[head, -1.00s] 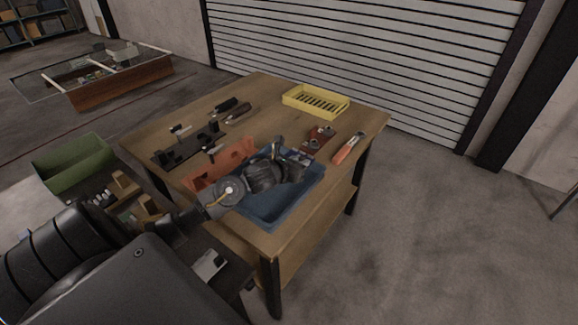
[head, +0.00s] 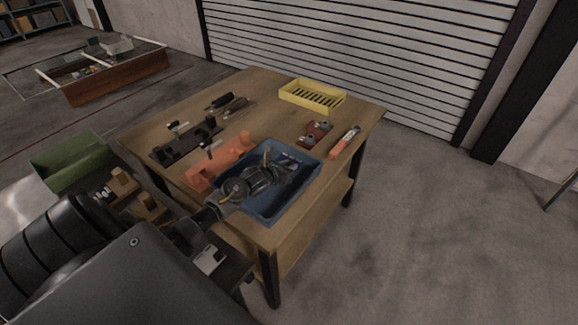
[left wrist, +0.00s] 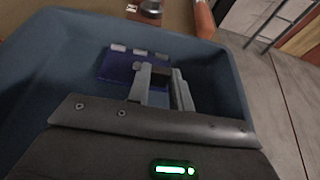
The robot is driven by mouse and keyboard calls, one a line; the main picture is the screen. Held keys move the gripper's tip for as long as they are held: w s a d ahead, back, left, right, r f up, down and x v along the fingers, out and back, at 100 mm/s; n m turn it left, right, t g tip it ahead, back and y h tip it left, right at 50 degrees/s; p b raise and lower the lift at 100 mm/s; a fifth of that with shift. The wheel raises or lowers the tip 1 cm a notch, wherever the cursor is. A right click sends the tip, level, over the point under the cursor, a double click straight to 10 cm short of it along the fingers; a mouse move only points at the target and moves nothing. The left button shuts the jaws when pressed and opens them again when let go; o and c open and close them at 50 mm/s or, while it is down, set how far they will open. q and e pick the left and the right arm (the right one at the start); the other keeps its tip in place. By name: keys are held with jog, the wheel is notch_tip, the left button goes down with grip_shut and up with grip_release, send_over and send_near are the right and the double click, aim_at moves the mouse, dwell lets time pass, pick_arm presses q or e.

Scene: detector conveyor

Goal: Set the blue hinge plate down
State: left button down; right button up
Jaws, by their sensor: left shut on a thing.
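The blue hinge plate (left wrist: 132,66), with a row of silver knuckles along its far edge, shows in the left wrist view inside the blue tray. It also shows partly in the head view (head: 289,164), at the far end of the tray. My left gripper (head: 277,164) reaches into the blue tray (head: 270,217) from the left. In the left wrist view its fingers (left wrist: 161,82) are shut on the near right edge of the plate. I cannot tell whether the plate touches the tray floor. My right gripper is not in view.
An orange fixture (head: 222,162) stands close left of the tray, with a black fixture (head: 186,142) beyond it. A red-brown block (head: 315,134) and an orange-handled tool (head: 345,141) lie to the right. A yellow slotted tray (head: 312,97) stands at the back. The table's middle is clear.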

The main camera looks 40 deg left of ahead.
pick_arm(q)
jog(key=shift+f+b, duration=0.15)
jog(key=shift+b, duration=0.15)
jog(key=c, duration=1.3)
grip_release()
jog(key=shift+o, duration=0.2)
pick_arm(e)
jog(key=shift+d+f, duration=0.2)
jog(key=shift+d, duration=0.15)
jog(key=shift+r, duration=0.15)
pick_arm(q)
jog(key=shift+s+r+p, duration=0.1)
jog(key=shift+r+p, duration=0.15)
jog(key=shift+p, duration=0.1)
jog(key=b+v, duration=0.1)
jog(key=v, duration=0.9)
jog(key=shift+s, duration=0.3)
jog(key=shift+s+r+b, duration=0.3)
jog(key=shift+s+r, duration=0.1)
jog(key=shift+s, duration=0.15)
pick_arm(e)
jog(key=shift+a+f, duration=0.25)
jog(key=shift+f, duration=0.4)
